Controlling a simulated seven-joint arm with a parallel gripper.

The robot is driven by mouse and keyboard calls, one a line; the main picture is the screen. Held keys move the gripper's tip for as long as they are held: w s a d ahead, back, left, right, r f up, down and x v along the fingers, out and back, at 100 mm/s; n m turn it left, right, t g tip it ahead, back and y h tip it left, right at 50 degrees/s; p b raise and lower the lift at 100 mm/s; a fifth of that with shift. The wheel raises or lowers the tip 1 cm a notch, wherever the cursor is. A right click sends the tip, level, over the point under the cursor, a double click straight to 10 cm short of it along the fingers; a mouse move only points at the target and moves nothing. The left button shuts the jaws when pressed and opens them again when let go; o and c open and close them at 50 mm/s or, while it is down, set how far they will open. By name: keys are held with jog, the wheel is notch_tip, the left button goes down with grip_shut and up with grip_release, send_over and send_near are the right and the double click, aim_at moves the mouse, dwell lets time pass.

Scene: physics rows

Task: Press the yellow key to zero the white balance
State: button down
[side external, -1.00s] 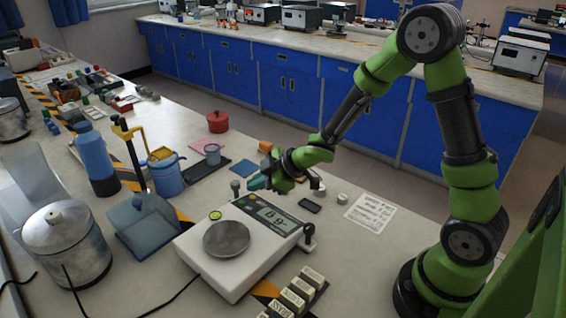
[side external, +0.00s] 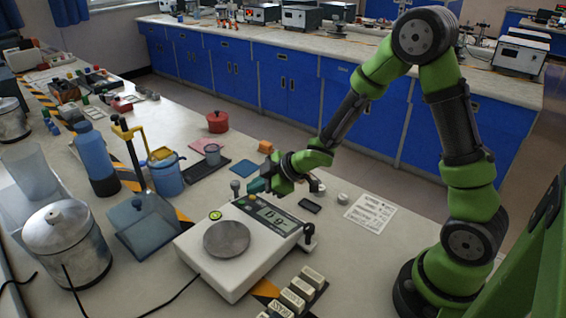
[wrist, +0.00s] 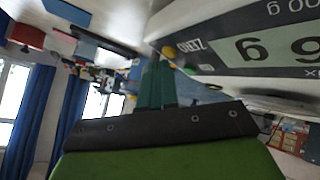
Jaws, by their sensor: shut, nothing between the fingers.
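The white balance (side external: 225,272) stands on the near bench with a round grey pan (side external: 227,239) and a lit display (side external: 274,219). In the wrist view its front panel appears upside down, with a yellow key (wrist: 168,52) beside the ZERO label (wrist: 190,44).
Labelled white blocks (side external: 298,290) are in front. A paper sheet (side external: 370,212) lies to the right.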

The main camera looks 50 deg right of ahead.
jog(key=shift+a+f, duration=0.1)
jog(key=shift+f, duration=0.2)
jog(key=shift+r, duration=0.1)
dwell(0.4)
jog(key=shift+d+r, duration=0.2)
jog(key=shift+r, duration=0.45)
jog(key=shift+d+r, duration=0.25)
jog(key=shift+r, duration=1)
jog(key=shift+d+r, duration=0.25)
jog(key=shift+r, duration=0.95)
